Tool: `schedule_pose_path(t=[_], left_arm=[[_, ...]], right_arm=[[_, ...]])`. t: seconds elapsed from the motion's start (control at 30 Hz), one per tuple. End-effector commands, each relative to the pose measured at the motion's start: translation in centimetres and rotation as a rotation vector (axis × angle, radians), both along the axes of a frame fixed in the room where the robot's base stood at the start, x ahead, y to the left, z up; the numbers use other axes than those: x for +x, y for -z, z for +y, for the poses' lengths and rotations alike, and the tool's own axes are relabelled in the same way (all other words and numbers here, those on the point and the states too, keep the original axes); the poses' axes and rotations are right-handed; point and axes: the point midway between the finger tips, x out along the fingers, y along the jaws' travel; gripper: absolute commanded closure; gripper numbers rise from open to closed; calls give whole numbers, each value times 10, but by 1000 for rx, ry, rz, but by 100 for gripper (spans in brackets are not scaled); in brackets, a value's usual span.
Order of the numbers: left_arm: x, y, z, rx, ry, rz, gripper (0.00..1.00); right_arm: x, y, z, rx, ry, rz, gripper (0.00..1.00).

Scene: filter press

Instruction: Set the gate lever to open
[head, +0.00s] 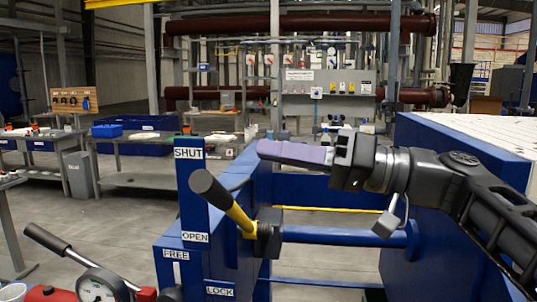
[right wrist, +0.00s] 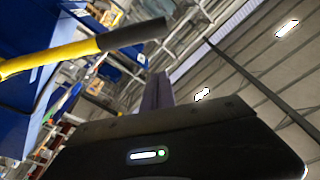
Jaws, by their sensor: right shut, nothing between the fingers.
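The gate lever (head: 242,217) is a yellow bar with a dark grip, on a dark hub at the end of a blue shaft. It slants up and left, its grip in front of the blue plate between the SHUT label (head: 188,153) above and the OPEN label (head: 195,237) below. My right gripper (head: 264,150) is shut and empty, pointing left, above and right of the grip and apart from it. In the right wrist view the lever (right wrist: 60,58) crosses the upper left, beyond the purple-grey fingers (right wrist: 157,92). My left gripper is not in view.
FREE (head: 175,254) and LOCK (head: 219,290) labels sit lower on the blue frame. A gauge (head: 98,286) with a black-handled pump stands at the lower left. A blue press body with a white top (head: 480,135) is at the right. Benches stand behind.

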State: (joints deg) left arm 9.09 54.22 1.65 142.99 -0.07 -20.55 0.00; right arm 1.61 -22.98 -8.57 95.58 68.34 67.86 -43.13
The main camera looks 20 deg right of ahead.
Motion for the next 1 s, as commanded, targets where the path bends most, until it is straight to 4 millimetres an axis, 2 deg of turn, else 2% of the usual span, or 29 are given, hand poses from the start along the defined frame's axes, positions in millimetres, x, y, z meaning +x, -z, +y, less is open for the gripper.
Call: schedule_pose_path(t=[0.43, 0.7, 1.0], left_arm=[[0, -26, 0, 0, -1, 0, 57], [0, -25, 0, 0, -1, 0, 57], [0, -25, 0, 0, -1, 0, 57]], right_arm=[[51, -11, 67, 0, -2, 4, 100], [30, 18, 72, 1, 1, 1, 100], [27, 23, 73, 1, 0, 0, 100]])
